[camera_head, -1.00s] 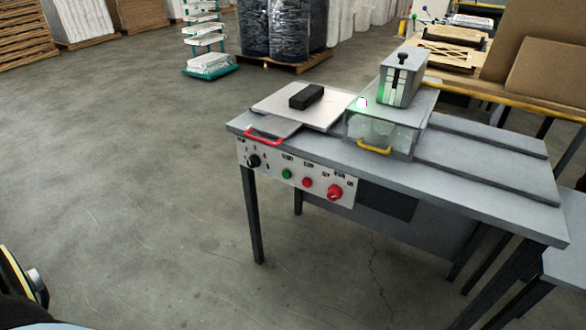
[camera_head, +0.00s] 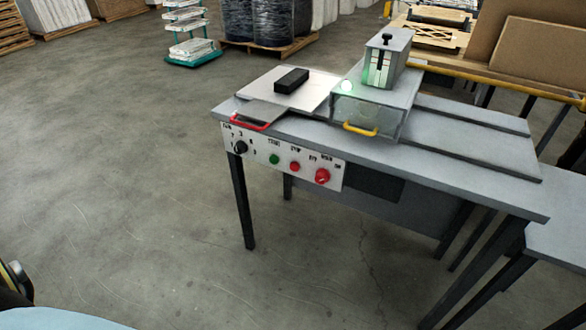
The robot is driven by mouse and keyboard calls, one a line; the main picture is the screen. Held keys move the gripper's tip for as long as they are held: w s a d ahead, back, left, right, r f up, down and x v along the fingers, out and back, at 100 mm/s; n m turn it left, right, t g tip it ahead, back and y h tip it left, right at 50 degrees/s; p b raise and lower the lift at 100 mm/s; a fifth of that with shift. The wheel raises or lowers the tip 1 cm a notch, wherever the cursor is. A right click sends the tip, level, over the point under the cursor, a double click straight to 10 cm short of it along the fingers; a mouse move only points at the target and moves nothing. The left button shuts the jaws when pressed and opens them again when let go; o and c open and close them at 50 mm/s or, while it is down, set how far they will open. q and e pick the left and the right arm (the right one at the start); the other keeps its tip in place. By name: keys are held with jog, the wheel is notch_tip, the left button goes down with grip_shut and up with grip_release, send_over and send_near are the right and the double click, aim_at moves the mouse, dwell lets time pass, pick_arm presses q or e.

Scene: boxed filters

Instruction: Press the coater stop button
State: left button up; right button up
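The coater (camera_head: 460,180) is a grey table-like machine right of centre in the head view. A white control panel (camera_head: 258,146) is on its front edge. The panel has a black knob (camera_head: 241,148), a green button (camera_head: 274,159), a small red button (camera_head: 295,166) and a larger red knob or button (camera_head: 322,176). Small labels stand above them; the one over the small red button seems to read STOP. Neither of my grippers is in view, and nothing covers the panel.
A black block (camera_head: 291,80) lies on the coater's light plate. A red handle (camera_head: 249,124) and a yellow handle (camera_head: 360,129) stick out in front. A second grey table (camera_head: 560,235) stands at the right. The floor (camera_head: 130,170) left of the coater is clear.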

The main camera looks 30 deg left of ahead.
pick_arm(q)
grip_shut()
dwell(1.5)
